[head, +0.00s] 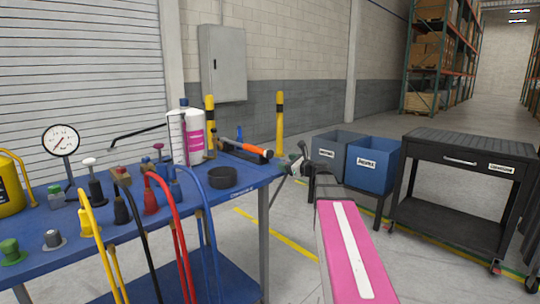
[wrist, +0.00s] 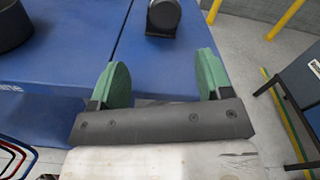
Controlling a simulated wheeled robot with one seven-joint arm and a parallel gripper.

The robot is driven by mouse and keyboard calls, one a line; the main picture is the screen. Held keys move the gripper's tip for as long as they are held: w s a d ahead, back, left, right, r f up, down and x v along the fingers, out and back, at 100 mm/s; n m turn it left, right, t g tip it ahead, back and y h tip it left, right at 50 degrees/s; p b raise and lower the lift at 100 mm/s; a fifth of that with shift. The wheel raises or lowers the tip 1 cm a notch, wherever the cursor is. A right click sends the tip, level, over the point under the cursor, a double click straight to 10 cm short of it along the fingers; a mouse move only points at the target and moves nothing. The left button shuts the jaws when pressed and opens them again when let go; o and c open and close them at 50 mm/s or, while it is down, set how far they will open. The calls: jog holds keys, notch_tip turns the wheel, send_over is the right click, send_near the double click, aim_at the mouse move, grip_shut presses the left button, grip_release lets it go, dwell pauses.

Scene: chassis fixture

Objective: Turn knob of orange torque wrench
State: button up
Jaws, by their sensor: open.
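The orange torque wrench (head: 252,149) lies on the blue table near its right end, with a dark end piece facing my gripper. In the wrist view a dark, rounded end (wrist: 163,16), likely the wrench's knob, shows at the top edge, between the lines of my fingers and beyond their tips; the rest of it is out of frame. My gripper (wrist: 160,75) is open and empty, its two green finger pads apart. In the head view my gripper (head: 297,163) is small, just right of the wrench's end at the table's right edge, apart from it.
The blue table (head: 240,183) carries a black round dish (head: 222,178), a white and pink container (head: 194,134), a pressure gauge (head: 61,140) and several cables. Two bins, grey (head: 335,146) and blue (head: 371,163), and a black cart (head: 463,150) stand right of the table.

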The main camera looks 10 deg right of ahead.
aim_at(271, 155)
jog(key=shift+m, duration=0.3)
jog(key=x, duration=0.7)
jog(key=r+x, duration=0.1)
jog(key=x, duration=0.3)
jog(key=shift+w+d, duration=0.25)
jog(key=shift+w, duration=0.05)
jog(key=c, duration=0.9)
